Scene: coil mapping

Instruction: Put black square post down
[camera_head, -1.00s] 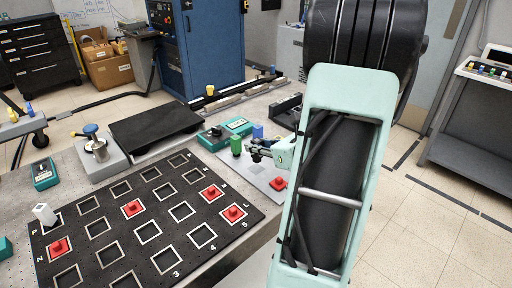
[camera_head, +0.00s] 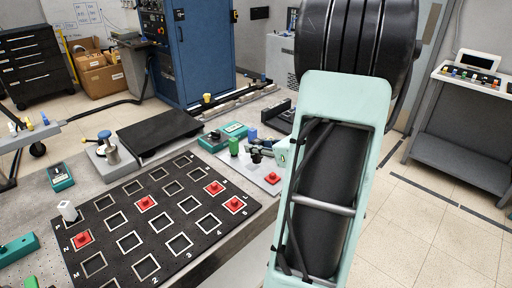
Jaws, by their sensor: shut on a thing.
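My gripper (camera_head: 257,151) is small and partly hidden beside my arm, over the light grey plate (camera_head: 245,169) right of the pegboard. It is shut on a small dark thing, apparently the black square post (camera_head: 257,158), which is hard to make out against the dark fingers. I cannot tell whether the post touches the plate. A green post (camera_head: 234,146) stands just left of the gripper and a blue post (camera_head: 252,134) just behind it. A red square piece (camera_head: 272,178) sits on the plate in front of it.
The black perforated board (camera_head: 160,222) with square frames holds several red pieces (camera_head: 146,203). A white post (camera_head: 68,211) stands at its left edge. Teal boxes (camera_head: 213,141) and a black platform (camera_head: 160,130) lie behind. A grey cart (camera_head: 460,130) stands at right.

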